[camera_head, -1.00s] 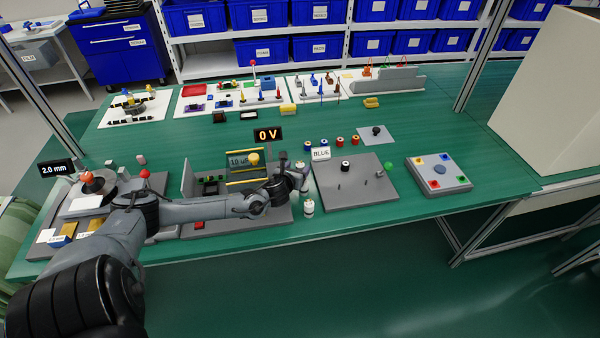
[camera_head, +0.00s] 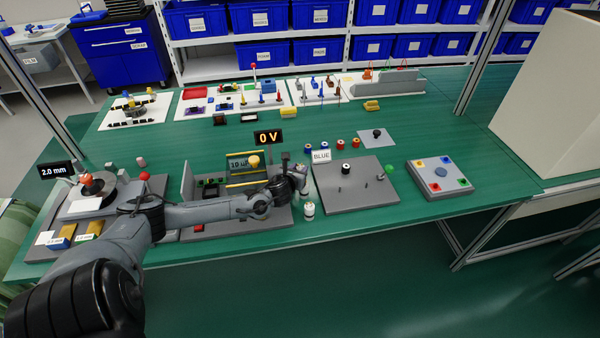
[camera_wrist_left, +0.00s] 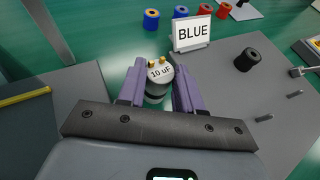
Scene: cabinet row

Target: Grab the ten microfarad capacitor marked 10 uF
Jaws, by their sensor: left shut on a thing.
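The capacitor marked 10 uF (camera_wrist_left: 158,84) is a short grey-white cylinder with two yellow terminals on top. It stands upright between the purple fingers of my left gripper (camera_wrist_left: 159,88), which are shut on it. My right gripper is not in view.
A white BLUE sign (camera_head: 321,156) stands just behind, with blue and red spools (camera_head: 340,143) beyond.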

